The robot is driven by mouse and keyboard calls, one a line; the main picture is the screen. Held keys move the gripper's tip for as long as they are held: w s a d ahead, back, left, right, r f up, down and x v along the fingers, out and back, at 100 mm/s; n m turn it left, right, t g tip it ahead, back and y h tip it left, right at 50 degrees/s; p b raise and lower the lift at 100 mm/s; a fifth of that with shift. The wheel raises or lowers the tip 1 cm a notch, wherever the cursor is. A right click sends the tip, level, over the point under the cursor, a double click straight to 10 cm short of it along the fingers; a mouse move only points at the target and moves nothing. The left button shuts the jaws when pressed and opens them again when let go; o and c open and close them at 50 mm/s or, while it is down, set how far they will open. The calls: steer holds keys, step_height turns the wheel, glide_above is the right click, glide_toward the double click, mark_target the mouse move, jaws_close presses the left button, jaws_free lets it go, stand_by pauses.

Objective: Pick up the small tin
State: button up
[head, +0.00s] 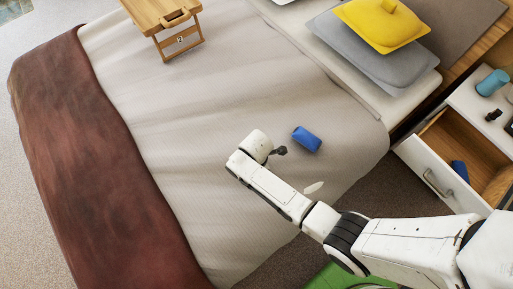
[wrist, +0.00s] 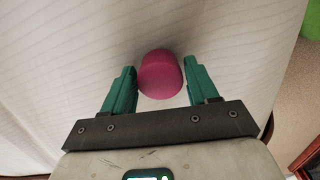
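A small magenta, round-sided object, likely the small tin (wrist: 160,75), sits on the pale bed cover in the wrist view. My gripper (wrist: 159,70) has its two green fingers apart, one on each side of it. A gap shows between the tin and each finger, so nothing is gripped. In the head view the end of my arm is over the bed (head: 190,120), and the tin is not visible there.
A blue object (head: 307,139) lies on the bed just right of my arm's end. A wooden tray table (head: 163,15) stands at the back. Grey pillows (head: 345,45) bear a yellow item (head: 381,24). An open drawer (head: 440,168) is at right. The bed's middle is clear.

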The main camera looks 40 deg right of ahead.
steer(key=c, duration=0.7)
steer(key=shift+c, duration=0.2)
